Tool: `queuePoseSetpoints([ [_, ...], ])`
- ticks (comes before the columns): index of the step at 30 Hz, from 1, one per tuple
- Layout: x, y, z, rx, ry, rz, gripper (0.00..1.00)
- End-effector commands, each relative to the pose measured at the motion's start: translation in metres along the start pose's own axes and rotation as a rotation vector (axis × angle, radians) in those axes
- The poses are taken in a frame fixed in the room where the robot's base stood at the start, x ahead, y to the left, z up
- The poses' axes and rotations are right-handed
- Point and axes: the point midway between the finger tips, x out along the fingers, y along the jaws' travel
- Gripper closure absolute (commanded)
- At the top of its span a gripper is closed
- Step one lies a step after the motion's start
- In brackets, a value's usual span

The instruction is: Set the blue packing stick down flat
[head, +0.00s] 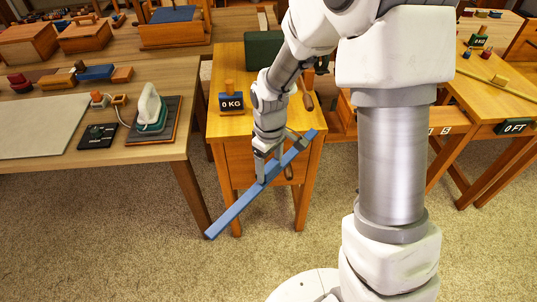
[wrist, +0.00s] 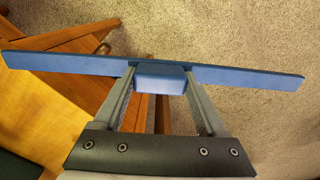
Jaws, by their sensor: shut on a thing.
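The blue packing stick (head: 234,208) is a long, thin blue bar. In the head view it hangs slanted in the air in front of the small wooden table, its lower end to the left and its upper end to the right. My gripper (head: 268,176) is shut on it near its middle. In the wrist view the stick (wrist: 60,61) runs almost straight across, and a raised blue block (wrist: 160,78) at its middle sits between the two fingers of my gripper (wrist: 161,85). Carpet shows beneath it.
The small wooden table (head: 228,124) holds a "0 KG" sign (head: 232,103) and a dark green box (head: 263,49). The left table (head: 150,155) carries an iron (head: 150,108), a grey board (head: 40,125) and a black plate (head: 98,136). Open carpet (head: 100,230) lies in front.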

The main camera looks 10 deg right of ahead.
Motion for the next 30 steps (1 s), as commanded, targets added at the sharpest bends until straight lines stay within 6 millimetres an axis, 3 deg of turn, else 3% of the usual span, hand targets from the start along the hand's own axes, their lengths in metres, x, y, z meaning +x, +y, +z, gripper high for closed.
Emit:
queuePoseSetpoints([
  [8, 0.0, 0.003, 0.001, 0.028, 0.0, 0.0, 0.93],
  [21, 0.002, 0.06, 0.032, 0.646, 0.0, 0.0, 0.93],
  [30, 0.003, 0.07, 0.038, 0.77, 0.0, 0.0, 0.93],
])
